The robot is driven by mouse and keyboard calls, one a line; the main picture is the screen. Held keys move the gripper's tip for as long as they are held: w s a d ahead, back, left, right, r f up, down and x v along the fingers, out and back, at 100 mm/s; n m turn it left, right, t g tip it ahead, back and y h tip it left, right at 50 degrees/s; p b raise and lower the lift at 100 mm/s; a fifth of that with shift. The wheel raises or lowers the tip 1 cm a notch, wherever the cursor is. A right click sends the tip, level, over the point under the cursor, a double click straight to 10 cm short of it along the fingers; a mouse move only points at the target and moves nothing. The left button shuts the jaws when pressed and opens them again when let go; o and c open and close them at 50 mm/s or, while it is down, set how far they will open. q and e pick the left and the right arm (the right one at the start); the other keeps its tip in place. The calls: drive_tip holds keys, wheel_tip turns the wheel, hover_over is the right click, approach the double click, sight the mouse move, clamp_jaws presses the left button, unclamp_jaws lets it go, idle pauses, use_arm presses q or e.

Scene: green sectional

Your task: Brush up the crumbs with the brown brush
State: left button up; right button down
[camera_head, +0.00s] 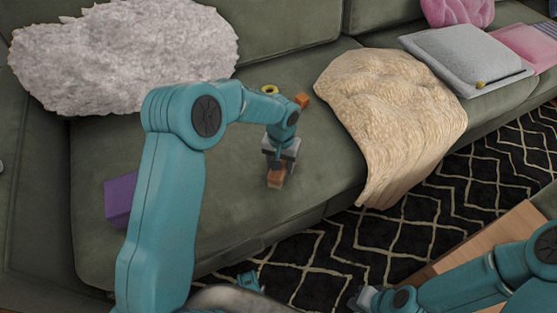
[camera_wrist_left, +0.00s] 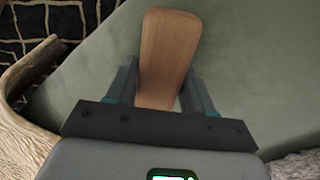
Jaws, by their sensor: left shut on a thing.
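My left gripper (camera_head: 277,163) points down over the green sofa seat and is shut on the brown brush (camera_head: 276,175). In the left wrist view the brush (camera_wrist_left: 169,45) shows as a flat, rounded wooden piece between the two fingers. Its lower end is close to the cushion; I cannot tell whether it touches. Bristles cannot be made out. No crumbs can be made out on the seat. My right gripper (camera_head: 364,298) is low at the bottom edge, away from the sofa; its jaws are too small to read.
A purple box (camera_head: 119,198) lies at the seat's left. A yellow ring (camera_head: 269,90) and an orange-brown block (camera_head: 302,101) are behind my left wrist. A cream throw (camera_head: 395,110) drapes over the seat's right. A grey fluffy blanket (camera_head: 125,55) lies back left. A wooden table (camera_head: 480,245) stands lower right.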

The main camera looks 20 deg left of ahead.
use_arm(q)
drive_tip(key=shift+w+d, duration=0.4)
drive_tip(key=shift+w, duration=0.25)
drive_tip(key=shift+w+a+p, duration=0.25)
drive_tip(key=shift+w+a, duration=0.8)
drive_tip(key=shift+a, duration=0.25)
drive_tip(key=shift+w+a+p, duration=0.2)
drive_tip(key=shift+w+a, duration=0.85)
drive_tip(key=shift+a, duration=0.2)
drive_tip(key=shift+w+a+f, duration=0.2)
drive_tip(key=shift+w+a, duration=1.3)
drive_tip(key=shift+a, duration=0.25)
drive_tip(key=shift+w+a+r, duration=0.1)
drive_tip(key=shift+w+a, duration=0.65)
drive_tip(key=shift+a, duration=0.15)
drive_tip(key=shift+s+d+r, duration=0.2)
drive_tip(key=shift+s+d, duration=0.6)
drive_tip(key=shift+d, duration=0.15)
drive_tip(key=shift+s+d, duration=0.45)
drive_tip(key=shift+d, duration=0.15)
drive_tip(key=shift+s+d+f, duration=0.1)
drive_tip(key=shift+s+d, duration=2)
drive_tip(key=shift+d, duration=0.3)
drive_tip(key=shift+s+d+f+b, duration=0.15)
drive_tip(key=shift+s+d+b, duration=0.2)
drive_tip(key=shift+s+d, duration=0.9)
drive_tip(key=shift+w+d, duration=0.1)
